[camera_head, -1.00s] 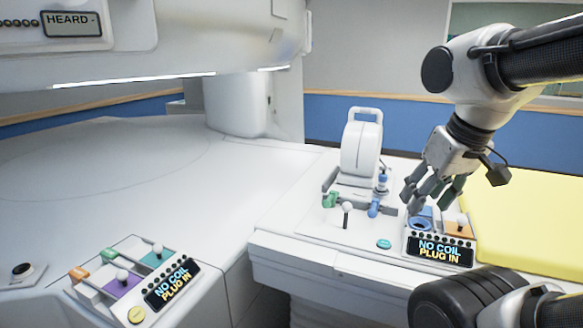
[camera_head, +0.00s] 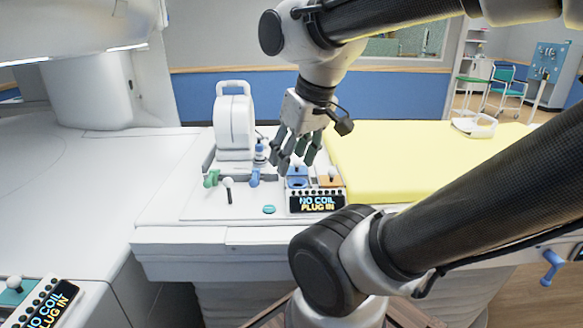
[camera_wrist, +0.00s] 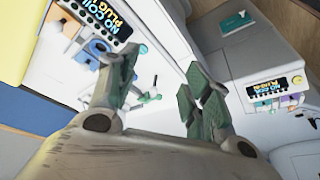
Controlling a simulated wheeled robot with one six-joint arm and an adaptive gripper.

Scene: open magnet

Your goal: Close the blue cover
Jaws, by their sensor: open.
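The blue cover (camera_head: 297,170) is at the back left of the small control panel on the white table. In front of it a blue-rimmed round socket (camera_head: 297,184) shows uncovered, so the cover looks open. In the wrist view the blue cover (camera_wrist: 98,46) is at the upper left, partly behind a finger. My gripper (camera_head: 297,157) points down above and slightly behind the panel, with its grey-green fingers spread. It appears empty. In the wrist view my gripper (camera_wrist: 158,90) has a clear gap between the fingers. Whether a finger touches the cover I cannot tell.
An orange cover (camera_head: 325,182) sits right of the blue one, above the "NO COIL" display (camera_head: 317,203). A white coil device (camera_head: 235,122), a blue-capped stand (camera_head: 260,155) and a white-knobbed lever (camera_head: 228,184) stand left. A yellow mattress (camera_head: 420,150) lies right.

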